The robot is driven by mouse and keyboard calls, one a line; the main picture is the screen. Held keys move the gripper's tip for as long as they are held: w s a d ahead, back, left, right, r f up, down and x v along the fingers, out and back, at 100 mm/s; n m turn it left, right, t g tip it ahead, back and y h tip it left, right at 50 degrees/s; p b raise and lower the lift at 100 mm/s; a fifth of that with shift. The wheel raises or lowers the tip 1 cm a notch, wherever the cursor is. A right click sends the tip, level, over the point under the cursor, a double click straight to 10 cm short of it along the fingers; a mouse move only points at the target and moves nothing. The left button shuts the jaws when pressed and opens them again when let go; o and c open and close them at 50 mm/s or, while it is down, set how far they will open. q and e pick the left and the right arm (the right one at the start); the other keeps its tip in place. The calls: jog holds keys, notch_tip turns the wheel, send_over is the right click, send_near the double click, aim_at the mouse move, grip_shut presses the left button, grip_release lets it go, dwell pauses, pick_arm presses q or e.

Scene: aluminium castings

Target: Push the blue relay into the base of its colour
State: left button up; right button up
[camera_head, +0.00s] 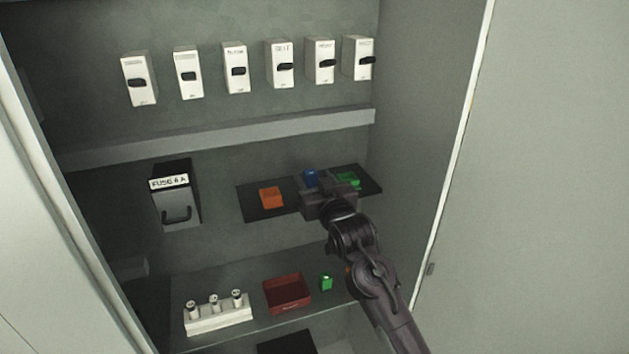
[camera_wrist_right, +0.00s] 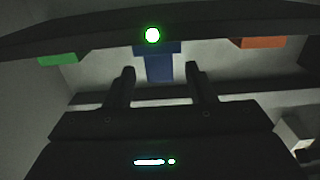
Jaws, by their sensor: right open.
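The blue relay (camera_wrist_right: 159,70) shows in the right wrist view as a narrow blue block between the fingers. It meets a wider blue part, the blue base (camera_wrist_right: 138,48), on the dark panel; how deep it sits I cannot tell. In the head view a bit of blue (camera_head: 310,177) shows just behind my right gripper (camera_head: 322,186), which hides the rest. My right gripper, also in the wrist view (camera_wrist_right: 161,72), is open, with a gap on each side of the relay. My left gripper is not in view.
The dark panel (camera_head: 252,203) also bears an orange base (camera_head: 270,197) and a green base (camera_head: 348,180). Below, a shelf holds a red tray (camera_head: 287,293), a green relay (camera_head: 326,283) and a white fuse holder (camera_head: 219,315). A fuse box (camera_head: 176,200) is left; several white switches are above.

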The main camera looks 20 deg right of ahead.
jog(key=shift+s, duration=0.1)
jog(key=shift+s+f+b, duration=0.1)
jog(key=shift+s+b, duration=0.2)
jog(key=shift+s, duration=0.05)
jog(key=s+b, duration=0.2)
jog(key=s, duration=0.5)
jog(key=shift+d+b, duration=0.15)
jog(key=shift+b, duration=0.15)
